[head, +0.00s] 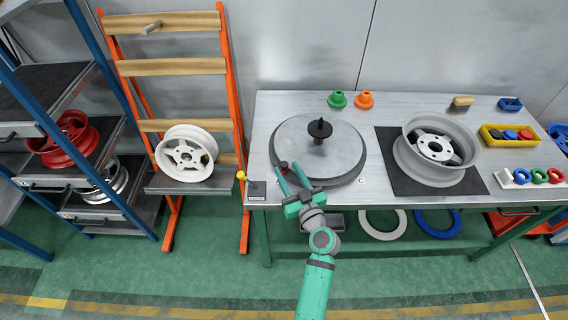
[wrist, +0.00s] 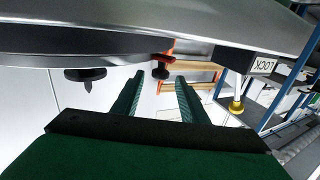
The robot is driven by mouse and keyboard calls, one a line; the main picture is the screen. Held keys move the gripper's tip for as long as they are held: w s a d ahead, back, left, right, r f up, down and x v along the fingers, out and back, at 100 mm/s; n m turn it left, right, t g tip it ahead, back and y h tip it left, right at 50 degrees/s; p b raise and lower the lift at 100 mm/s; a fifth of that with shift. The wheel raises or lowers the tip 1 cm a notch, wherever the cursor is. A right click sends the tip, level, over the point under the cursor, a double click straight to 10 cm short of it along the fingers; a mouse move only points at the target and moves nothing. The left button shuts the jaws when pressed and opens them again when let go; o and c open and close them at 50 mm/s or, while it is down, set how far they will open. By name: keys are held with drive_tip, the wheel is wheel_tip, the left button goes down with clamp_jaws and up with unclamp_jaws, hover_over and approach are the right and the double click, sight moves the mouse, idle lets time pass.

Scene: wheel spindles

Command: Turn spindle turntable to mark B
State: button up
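The spindle turntable (head: 340,165) is a round grey disc on the steel bench, with a black spindle (head: 320,130) upright at its centre. A small dark knob with a red part (head: 284,164) sits at its front-left rim; the knob also shows in the wrist view (wrist: 161,70). My gripper (head: 290,170) is at this rim, open, with its two green fingers pointing toward the knob. In the wrist view the knob appears between the fingertips (wrist: 158,80), apparently beyond them; contact is not visible. A letter C shows right of the disc's front; mark B is not readable.
A yellow-knobbed lever (head: 241,176) stands left of the turntable; its label (wrist: 263,66) reads LOCK. A grey wheel (head: 408,165) lies on a dark mat to the right. Green (head: 337,100) and orange (head: 364,100) cones stand behind. A white wheel (head: 187,155) rests on the left rack.

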sight(285, 167)
drive_tip(key=shift+x, duration=2)
clamp_jaws()
